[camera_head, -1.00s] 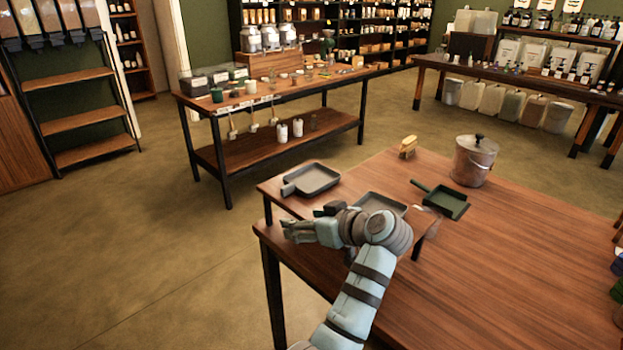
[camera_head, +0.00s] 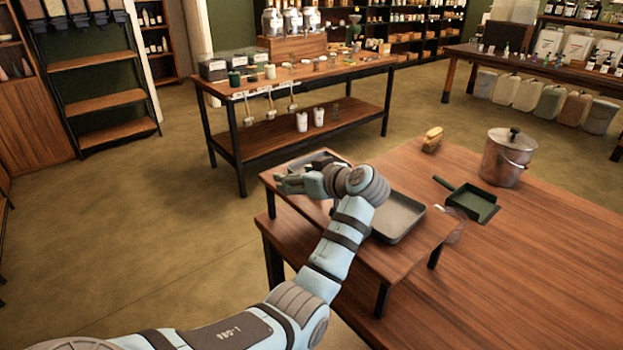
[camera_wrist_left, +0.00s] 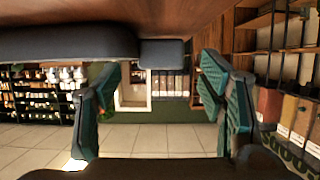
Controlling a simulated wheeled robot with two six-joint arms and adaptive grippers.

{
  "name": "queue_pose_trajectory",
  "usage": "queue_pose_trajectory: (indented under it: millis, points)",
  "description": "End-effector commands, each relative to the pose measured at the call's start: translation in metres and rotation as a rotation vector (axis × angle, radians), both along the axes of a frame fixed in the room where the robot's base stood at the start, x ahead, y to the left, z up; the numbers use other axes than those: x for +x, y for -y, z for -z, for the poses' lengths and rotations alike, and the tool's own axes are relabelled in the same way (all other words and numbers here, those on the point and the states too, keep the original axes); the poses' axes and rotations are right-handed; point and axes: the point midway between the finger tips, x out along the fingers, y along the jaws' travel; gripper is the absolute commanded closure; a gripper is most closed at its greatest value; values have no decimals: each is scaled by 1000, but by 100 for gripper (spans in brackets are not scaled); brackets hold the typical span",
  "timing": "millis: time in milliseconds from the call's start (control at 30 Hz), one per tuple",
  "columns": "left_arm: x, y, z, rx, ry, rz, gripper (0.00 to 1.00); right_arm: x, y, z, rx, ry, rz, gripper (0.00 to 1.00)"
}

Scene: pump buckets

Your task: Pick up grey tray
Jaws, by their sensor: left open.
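One grey tray (camera_head: 322,157) with a handle sits on the small raised wooden stand, mostly hidden behind my left gripper (camera_head: 284,182). A second grey tray (camera_head: 398,218) lies on the same stand, just right of my forearm. In the left wrist view, a dark grey tray body (camera_wrist_left: 60,43) fills the upper left, with its blocky handle (camera_wrist_left: 162,53) near the top between the fingers. My left gripper (camera_wrist_left: 160,85) is open there, one finger on each side, and nothing is gripped. Contact with the handle cannot be told. My right gripper is not in view.
A green dustpan (camera_head: 470,201), a lidded metal bucket (camera_head: 508,157) and a brush (camera_head: 433,139) stand on the large wooden table (camera_head: 520,270). The stand (camera_head: 340,232) rises above its left end. A display table (camera_head: 300,77) stands behind, with open floor between.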

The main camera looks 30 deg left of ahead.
Motion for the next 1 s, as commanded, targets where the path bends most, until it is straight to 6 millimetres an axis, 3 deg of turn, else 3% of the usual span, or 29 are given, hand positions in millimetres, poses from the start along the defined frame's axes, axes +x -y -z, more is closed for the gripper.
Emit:
queue_pose_trajectory:
  millis: [67, 300, 633, 867, 1000]
  points:
    - [2, -8, 7, 1, 0, 3, 37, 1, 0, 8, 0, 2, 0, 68]
    - [3, -11, 6, -1, 0, 4, 38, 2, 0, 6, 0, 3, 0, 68]
    - [3, -11, 6, -1, 0, 3, 91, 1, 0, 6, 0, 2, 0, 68]
    - [3, -9, 5, -1, 0, 6, 91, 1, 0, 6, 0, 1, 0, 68]
    - [4, -9, -6, 0, 1, 6, 91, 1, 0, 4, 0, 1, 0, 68]
